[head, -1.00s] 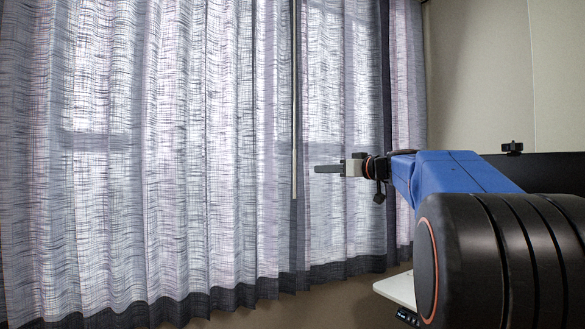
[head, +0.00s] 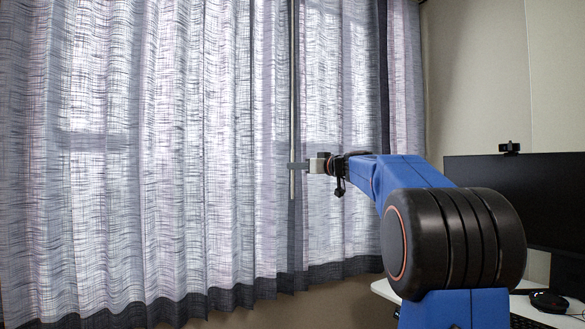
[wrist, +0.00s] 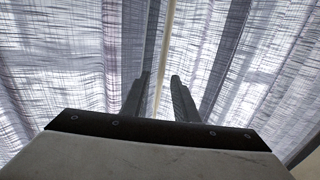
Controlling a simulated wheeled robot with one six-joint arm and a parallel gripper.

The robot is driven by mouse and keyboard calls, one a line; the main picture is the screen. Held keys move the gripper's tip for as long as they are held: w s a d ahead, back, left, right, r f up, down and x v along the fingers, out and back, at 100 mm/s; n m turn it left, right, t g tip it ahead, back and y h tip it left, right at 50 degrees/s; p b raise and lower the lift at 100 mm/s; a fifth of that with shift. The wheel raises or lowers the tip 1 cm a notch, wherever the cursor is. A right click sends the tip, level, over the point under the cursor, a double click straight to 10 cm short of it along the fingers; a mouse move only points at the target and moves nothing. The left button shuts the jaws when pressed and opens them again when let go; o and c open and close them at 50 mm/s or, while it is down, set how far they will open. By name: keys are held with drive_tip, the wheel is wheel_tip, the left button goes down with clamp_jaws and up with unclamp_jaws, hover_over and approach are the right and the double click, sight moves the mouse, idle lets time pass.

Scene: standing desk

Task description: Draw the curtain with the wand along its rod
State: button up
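The curtain (head: 160,170) is a sheer grey-lilac cloth with a dark bottom band, hanging in folds across the window. The wand (head: 292,110) is a thin pale stick hanging upright in front of it, its lower end just below my gripper's height. My gripper (head: 298,166) reaches the wand near that lower end. In the wrist view, the two dark fingers (wrist: 158,95) stand apart, and the wand (wrist: 167,40) runs down between them with gaps at both sides. The gripper is open. The rod is out of view.
At the right, a black monitor (head: 510,195) with a webcam (head: 509,148) on top stands over a white desk (head: 385,289). A dark mouse (head: 548,300) lies on it. A beige wall (head: 480,80) is behind. The space in front of the curtain to the left is clear.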

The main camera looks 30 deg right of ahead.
drive_tip(key=shift+x, duration=1.75)
drive_tip(key=shift+c, duration=0.6)
clamp_jaws()
